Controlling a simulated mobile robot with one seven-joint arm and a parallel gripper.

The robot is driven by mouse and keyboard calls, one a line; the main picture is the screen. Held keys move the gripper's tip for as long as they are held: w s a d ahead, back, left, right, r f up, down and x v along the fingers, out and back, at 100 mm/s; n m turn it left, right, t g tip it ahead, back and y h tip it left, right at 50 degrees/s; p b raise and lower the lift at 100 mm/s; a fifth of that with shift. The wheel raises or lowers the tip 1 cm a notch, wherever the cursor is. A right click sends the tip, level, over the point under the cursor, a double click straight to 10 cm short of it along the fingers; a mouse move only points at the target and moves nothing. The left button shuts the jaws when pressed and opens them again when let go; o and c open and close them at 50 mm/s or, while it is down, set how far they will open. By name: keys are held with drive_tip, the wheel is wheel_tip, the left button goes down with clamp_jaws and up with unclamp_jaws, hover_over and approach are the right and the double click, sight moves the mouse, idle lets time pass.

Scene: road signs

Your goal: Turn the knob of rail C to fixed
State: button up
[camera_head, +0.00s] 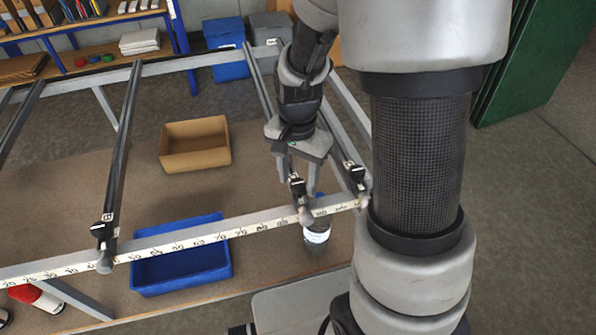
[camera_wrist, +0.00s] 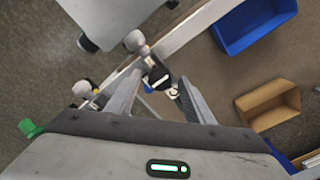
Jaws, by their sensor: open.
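My gripper (camera_head: 299,188) is open, pointing down at the knob at the near end of a long dark rail (camera_head: 262,88). That knob (camera_head: 297,184) is black with a white mark and sits by the pale scale bar. In the wrist view the same knob (camera_wrist: 158,78) lies between the fingertips of my gripper (camera_wrist: 160,77), with room on both sides; I cannot tell whether they touch it. A second knob (camera_head: 357,172) stands close on the right, on the neighbouring rail.
Another rail knob (camera_head: 103,229) is at far left. The scale bar (camera_head: 190,240) crosses the front. A blue bin (camera_head: 180,258) and a tan box (camera_head: 195,148) lie below. A bottle (camera_head: 317,235) stands under the bar near my gripper.

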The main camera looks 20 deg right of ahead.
sight(298, 183)
wheel_tip(298, 183, up, 17)
drive_tip(key=p, duration=0.1)
drive_tip(key=shift+r+p, duration=0.2)
drive_tip(key=shift+p, duration=0.1)
drive_tip(key=s+r+n+t+p, duration=0.2)
drive_tip(key=s+r+n+t, duration=0.3)
drive_tip(key=s+r+n, duration=0.3)
drive_tip(key=shift+s+d+n+t, duration=0.25)
drive_tip(key=shift+s+n, duration=0.35)
drive_tip(key=shift+s, duration=1.25)
drive_tip(key=shift+a, duration=0.1)
